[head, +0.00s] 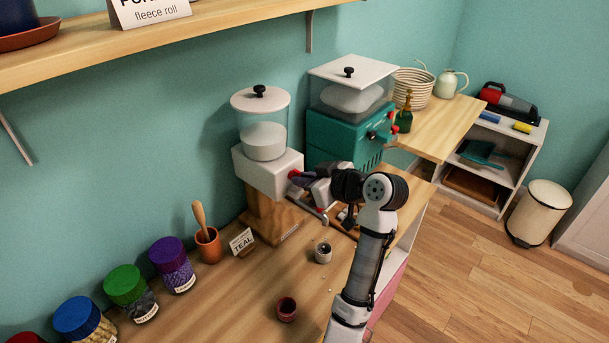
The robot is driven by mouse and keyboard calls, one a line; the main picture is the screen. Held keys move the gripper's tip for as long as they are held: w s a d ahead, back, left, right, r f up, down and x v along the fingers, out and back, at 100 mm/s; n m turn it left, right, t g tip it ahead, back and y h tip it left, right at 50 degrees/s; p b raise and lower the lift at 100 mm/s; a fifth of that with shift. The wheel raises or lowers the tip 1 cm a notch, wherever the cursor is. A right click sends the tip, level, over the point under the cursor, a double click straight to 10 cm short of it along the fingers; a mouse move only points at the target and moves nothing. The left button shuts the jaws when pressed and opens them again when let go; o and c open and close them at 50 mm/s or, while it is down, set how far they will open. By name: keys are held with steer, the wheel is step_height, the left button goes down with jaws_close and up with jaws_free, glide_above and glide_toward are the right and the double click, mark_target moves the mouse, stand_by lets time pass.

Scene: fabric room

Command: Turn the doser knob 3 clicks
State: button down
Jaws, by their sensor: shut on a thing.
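The doser has a white body (262,170) with a clear, white-lidded hopper (262,135) above it, on a wooden stand (268,215). Its red knob (294,175) is on the right face of the body and is partly covered by my gripper. My gripper (301,177) reaches in from the right and is shut on the knob; its fingertips are small and dark here. The knob's marks and angle cannot be made out.
A teal machine (340,140) with a hopper and its own red knobs stands close behind my gripper. A small metal cup (323,252) and a dark red cup (287,309) stand on the wooden counter (235,300). Lidded jars line the left, below a shelf (150,40).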

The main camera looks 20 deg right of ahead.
stand_by(0.4)
steer(key=c, duration=1.5)
jaws_free()
steer(key=shift+c, duration=0.2)
steer(key=b+v, duration=0.3)
steer(key=v, duration=1.1)
steer(key=shift+b, duration=0.35)
steer(key=shift+w+d+f, duration=0.1)
steer(key=shift+f, duration=0.05)
